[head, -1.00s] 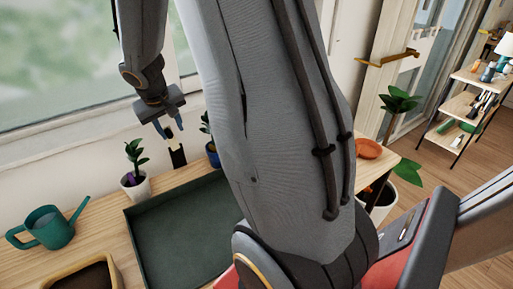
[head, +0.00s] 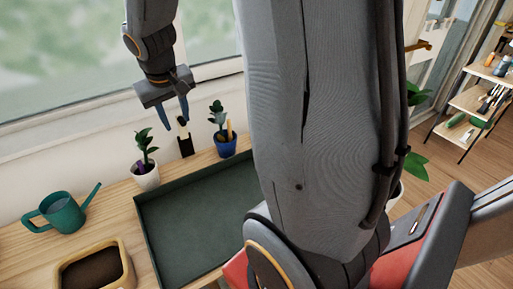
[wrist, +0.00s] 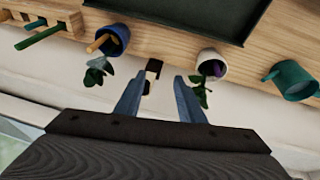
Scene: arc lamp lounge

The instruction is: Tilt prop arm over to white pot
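The prop arm (head: 183,134) is a small dark upright piece with a pale tip, at the back of the bench by the wall. It stands between the white pot (head: 146,179) on the left and the blue pot (head: 226,147) on the right, each with a plant. My gripper (head: 177,122) is open, fingers pointing down at the prop arm's top. In the wrist view the prop arm (wrist: 152,72) shows between the open fingers (wrist: 160,80), nearer the left one, with the white pot (wrist: 207,68) to the right. I cannot tell whether a finger touches it.
A dark green tray (head: 190,277) lies in front of the pots. A teal watering can (head: 58,213) and a wooden soil box (head: 68,272) are to the left. The window wall stands close behind. My arm hides the right part of the bench.

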